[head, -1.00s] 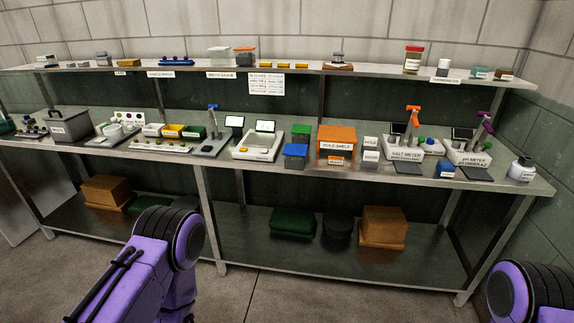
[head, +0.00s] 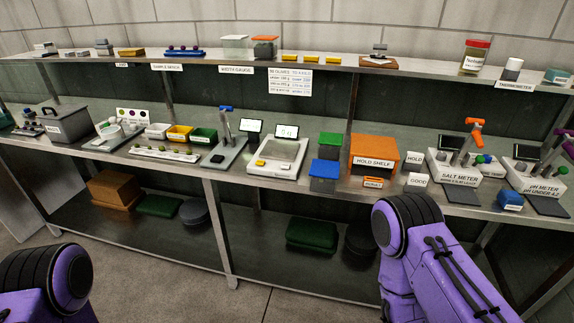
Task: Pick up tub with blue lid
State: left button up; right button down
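The tub with the blue lid (head: 323,176) stands upright on the middle shelf near its front edge, between the white scale and the orange box. A tub with a green lid (head: 329,144) stands just behind it. Neither gripper shows. Only purple links of my two arms are in view, at the lower left and lower right, both below and apart from the tub.
The scale (head: 278,156) stands left of the tub, and the orange hold shelf box (head: 374,154) right of it. The salt meter (head: 455,176) stands farther right. An upper shelf (head: 215,60) runs above. A small strip of bare shelf lies before the tub.

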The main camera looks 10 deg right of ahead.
aim_at(324, 175)
jog(key=z, duration=0.25)
jog(key=i, duration=0.95)
jog(key=z, duration=0.6)
